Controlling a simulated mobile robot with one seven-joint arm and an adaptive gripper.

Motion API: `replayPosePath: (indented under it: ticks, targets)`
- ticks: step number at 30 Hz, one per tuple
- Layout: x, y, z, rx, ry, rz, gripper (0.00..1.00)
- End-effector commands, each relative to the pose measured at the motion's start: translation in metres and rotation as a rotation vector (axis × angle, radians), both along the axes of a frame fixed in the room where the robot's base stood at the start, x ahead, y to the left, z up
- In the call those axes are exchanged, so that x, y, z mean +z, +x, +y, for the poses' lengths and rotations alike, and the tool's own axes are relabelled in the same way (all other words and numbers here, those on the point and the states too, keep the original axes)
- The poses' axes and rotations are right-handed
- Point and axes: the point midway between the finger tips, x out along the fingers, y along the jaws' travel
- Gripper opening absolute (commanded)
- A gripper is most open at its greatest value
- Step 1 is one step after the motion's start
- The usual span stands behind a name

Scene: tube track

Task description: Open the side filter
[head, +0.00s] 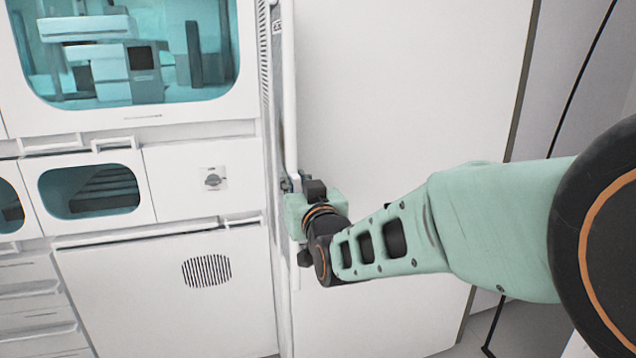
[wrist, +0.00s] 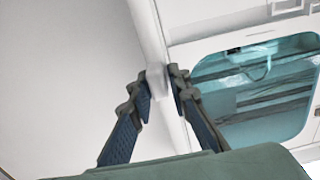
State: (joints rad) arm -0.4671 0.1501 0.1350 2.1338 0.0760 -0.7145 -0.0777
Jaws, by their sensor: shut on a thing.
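The side filter appears to be the tall white panel (head: 400,90) to the right of the glass-fronted cabinet in the head view. Its left edge (head: 289,90) runs upright beside a narrow slotted strip. My gripper (head: 291,184) is at that edge, about level with the cabinet's small knob. In the wrist view, my gripper's fingers (wrist: 158,85) lie on either side of the white edge (wrist: 156,80) and are shut on it. My forearm hides part of the panel's lower middle. The exact contact at the fingertips is small and partly hidden in the head view.
The cabinet (head: 200,125) stands close on the left, with a large window (head: 130,60), a small window (head: 90,190), a rotary knob (head: 212,179) and a round vent (head: 207,271). A dark vertical gap (head: 524,75) lies right of the panel. Floor shows at the lower right.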

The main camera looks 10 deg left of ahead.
Motion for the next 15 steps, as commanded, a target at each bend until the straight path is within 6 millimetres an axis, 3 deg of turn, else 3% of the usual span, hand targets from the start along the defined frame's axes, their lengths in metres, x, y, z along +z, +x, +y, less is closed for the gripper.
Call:
replayPosePath:
  ticks: [5, 6, 9, 15]
  targets:
    - [0.0001, 0.0019, -0.0026, -0.006, 0.001, 0.001, 0.00]
    - [0.0001, 0.0020, -0.0027, -0.006, 0.001, 0.001, 0.20]
    - [0.0001, 0.0018, -0.0022, -0.005, 0.001, 0.001, 0.30]
    - [0.0000, 0.0011, -0.0011, -0.003, 0.000, 0.000, 0.30]
